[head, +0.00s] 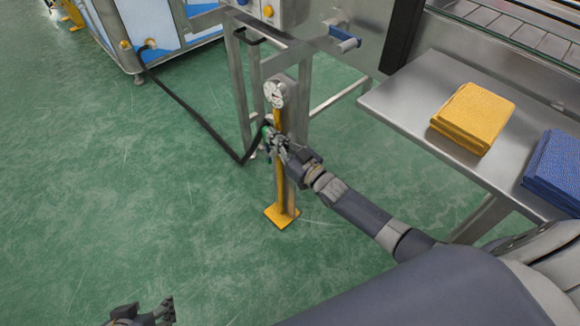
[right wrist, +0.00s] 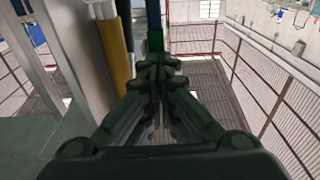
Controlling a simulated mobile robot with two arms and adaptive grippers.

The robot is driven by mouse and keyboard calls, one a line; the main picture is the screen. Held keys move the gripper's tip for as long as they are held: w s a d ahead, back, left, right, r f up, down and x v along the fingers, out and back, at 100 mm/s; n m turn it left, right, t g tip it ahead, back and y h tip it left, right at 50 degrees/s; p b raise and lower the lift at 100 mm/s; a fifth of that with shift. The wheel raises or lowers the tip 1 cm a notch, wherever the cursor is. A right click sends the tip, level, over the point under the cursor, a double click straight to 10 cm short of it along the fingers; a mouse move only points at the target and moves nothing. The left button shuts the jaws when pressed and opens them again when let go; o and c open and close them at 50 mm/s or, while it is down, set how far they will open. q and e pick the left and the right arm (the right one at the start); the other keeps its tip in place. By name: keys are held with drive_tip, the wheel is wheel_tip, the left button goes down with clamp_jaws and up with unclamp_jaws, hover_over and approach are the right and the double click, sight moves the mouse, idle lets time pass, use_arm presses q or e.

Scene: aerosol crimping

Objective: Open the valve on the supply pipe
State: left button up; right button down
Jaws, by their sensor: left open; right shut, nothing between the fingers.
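The yellow supply pipe (head: 279,185) stands upright on a yellow foot, with a round gauge (head: 275,92) at its top. My right gripper (head: 273,141) is at the pipe's upper part, below the gauge. Its fingers are shut with nothing between them. A small green part (head: 266,131), perhaps of the valve, shows at the fingertips; the gripper hides most of that area. In the right wrist view, the shut fingertips (right wrist: 157,68) are just below a green piece (right wrist: 156,40), right of the yellow pipe (right wrist: 113,55). I cannot tell the valve's position or contact. My left gripper (head: 148,314) is open, low at the bottom edge.
A steel frame (head: 240,85) stands behind the pipe, with a black hose (head: 200,120) running left. On the right, a steel table (head: 410,95) holds yellow cloths (head: 473,117) and blue cloths (head: 556,170).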

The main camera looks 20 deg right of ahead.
drive_tip(key=shift+w+r, duration=0.1)
drive_tip(key=shift+r, duration=0.1)
drive_tip(key=v, duration=1.2)
drive_tip(key=shift+f, duration=0.25)
idle(0.4)
